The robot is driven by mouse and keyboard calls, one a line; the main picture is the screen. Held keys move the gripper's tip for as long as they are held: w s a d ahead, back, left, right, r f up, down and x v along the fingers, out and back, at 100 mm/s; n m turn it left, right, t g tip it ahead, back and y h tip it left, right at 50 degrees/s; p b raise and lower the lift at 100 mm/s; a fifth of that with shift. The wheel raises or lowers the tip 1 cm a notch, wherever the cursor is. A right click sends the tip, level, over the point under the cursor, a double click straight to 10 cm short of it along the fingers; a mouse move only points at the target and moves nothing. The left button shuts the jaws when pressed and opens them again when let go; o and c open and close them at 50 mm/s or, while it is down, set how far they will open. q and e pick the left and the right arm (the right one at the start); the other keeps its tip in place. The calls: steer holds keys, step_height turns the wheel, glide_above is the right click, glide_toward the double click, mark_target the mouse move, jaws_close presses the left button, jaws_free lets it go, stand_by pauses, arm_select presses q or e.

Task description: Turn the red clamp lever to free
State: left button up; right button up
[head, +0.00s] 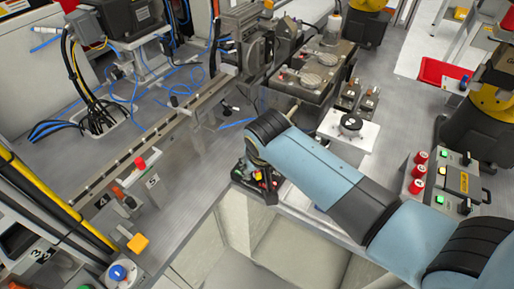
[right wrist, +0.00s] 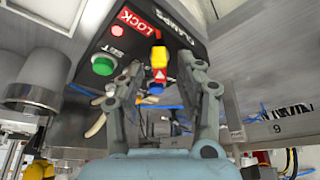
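The dark clamp panel (right wrist: 112,50) fills the upper left of the right wrist view, with a red LOCK label (right wrist: 135,20) and a green SET button (right wrist: 104,64). A small upright piece with yellow, red and blue parts (right wrist: 158,62), apparently the lever, shows at the panel's edge. My right gripper (right wrist: 167,72) is open, its two fingers on either side of this piece in the picture, with gaps visible. I cannot tell its depth. In the head view a small control box (head: 258,184) sits at the bench edge, partly hidden by my right arm. My left gripper is not in view.
A box with red buttons (head: 419,170) stands at the right. A rail (head: 150,140) crosses the left bench, with a red-knobbed switch (head: 140,163) in front. A white plate with a black knob (head: 351,125) lies behind my right arm. A grey cup-shaped part (right wrist: 40,85) is left of the panel.

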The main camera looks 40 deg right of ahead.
steer(key=shift+f, duration=0.1)
steer(key=shift+c, duration=0.3)
jaws_close()
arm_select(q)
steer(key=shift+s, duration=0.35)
